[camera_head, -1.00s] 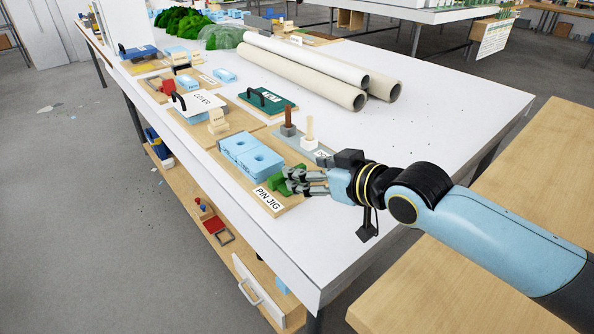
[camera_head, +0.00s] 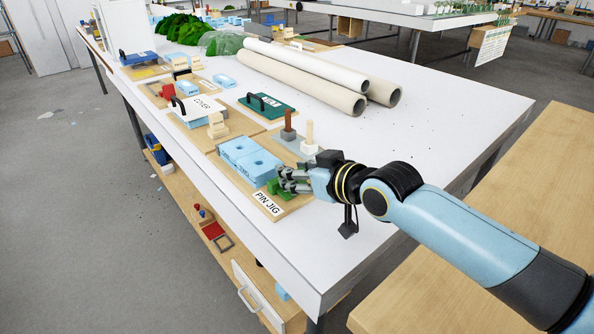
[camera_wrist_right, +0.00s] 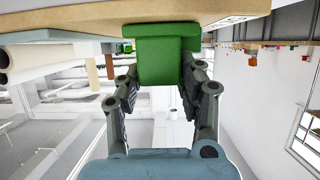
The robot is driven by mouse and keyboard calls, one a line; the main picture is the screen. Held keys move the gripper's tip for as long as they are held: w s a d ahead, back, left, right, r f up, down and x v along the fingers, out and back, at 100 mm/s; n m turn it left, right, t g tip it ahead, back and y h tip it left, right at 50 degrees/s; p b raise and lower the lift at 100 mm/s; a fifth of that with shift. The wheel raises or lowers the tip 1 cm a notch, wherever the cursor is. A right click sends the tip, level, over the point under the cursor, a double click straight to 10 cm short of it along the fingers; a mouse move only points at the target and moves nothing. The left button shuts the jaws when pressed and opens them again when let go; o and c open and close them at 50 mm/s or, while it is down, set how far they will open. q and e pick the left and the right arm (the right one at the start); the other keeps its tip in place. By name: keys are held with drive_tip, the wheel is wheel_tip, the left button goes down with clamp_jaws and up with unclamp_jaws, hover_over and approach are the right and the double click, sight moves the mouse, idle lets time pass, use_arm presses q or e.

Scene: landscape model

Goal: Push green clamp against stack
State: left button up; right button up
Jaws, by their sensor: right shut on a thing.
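The green clamp (camera_head: 283,190) lies on the wooden pin jig board (camera_head: 288,208), at the right end of the light blue stack (camera_head: 250,161). My right gripper (camera_head: 290,181) is shut on the clamp. In the right wrist view the clamp (camera_wrist_right: 160,62) sits between the two fingers (camera_wrist_right: 158,85). In the head view the clamp is at or very near the stack's end; the fingers partly hide it, so I cannot tell whether they touch. My left gripper is not in view.
Two upright pegs, one brown (camera_head: 288,127) and one pale (camera_head: 309,138), stand on a grey plate behind the jig. A white cover (camera_head: 195,108) and a green plate with a black handle (camera_head: 267,103) lie farther back. Large tubes (camera_head: 310,75) lie behind.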

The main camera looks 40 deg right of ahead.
clamp_jaws()
drive_tip(key=shift+w, duration=0.1)
drive_tip(key=shift+w, duration=1.15)
drive_tip(key=o, duration=0.6)
unclamp_jaws()
drive_tip(key=shift+a+r, duration=0.1)
drive_tip(key=shift+r, duration=0.05)
drive_tip(key=o, duration=0.5)
drive_tip(key=shift+c, duration=0.2)
drive_tip(key=v, duration=1.2)
